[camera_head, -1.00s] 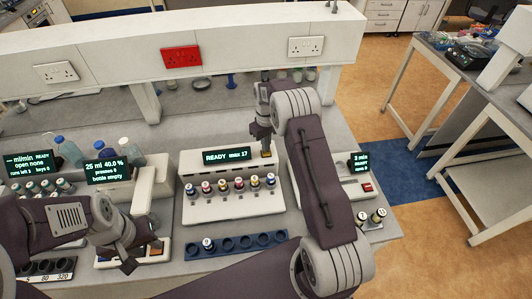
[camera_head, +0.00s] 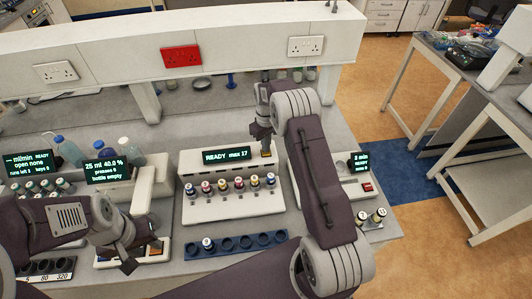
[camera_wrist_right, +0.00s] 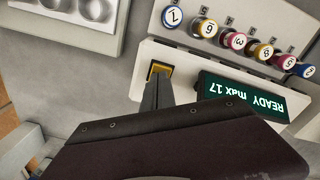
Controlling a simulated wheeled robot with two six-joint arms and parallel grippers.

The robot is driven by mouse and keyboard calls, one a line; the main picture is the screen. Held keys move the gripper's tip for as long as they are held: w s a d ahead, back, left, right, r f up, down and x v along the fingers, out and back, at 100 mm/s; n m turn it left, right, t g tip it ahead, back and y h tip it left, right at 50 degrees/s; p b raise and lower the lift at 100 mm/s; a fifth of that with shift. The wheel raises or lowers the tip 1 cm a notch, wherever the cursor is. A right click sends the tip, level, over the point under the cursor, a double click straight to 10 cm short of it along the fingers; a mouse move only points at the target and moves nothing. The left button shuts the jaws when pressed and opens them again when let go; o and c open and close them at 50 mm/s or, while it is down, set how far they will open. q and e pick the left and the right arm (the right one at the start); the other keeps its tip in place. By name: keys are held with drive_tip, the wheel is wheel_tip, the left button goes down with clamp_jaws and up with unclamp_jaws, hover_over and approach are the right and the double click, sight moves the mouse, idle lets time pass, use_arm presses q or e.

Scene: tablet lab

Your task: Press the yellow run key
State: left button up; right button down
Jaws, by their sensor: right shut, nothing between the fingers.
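The yellow run key (camera_wrist_right: 160,68) sits in a dark square frame on the white machine, beside its screen (camera_wrist_right: 243,97) reading "READY max 17". In the head view the yellow key (camera_head: 265,154) shows just below my right gripper (camera_head: 265,143). In the wrist view my right gripper (camera_wrist_right: 157,86) is shut and empty, its tips at the key's near edge and covering part of it. I cannot tell whether they touch it. My left gripper (camera_head: 130,264) is low at the left, over another device; its fingers are too unclear to read.
Several numbered vials (camera_head: 239,183) stand in a row on the machine's front. A blue rack (camera_head: 265,241) with one vial lies before it. A device with a red button (camera_head: 367,187) stands to the right. Bottles and small screens (camera_head: 107,171) are at the left.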

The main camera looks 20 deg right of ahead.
drive_tip(key=shift+f, duration=0.5)
drive_tip(key=shift+r+p, duration=1.35)
drive_tip(key=shift+r, duration=0.65)
wheel_tip(320, 180, up, 8)
drive_tip(key=p, duration=0.6)
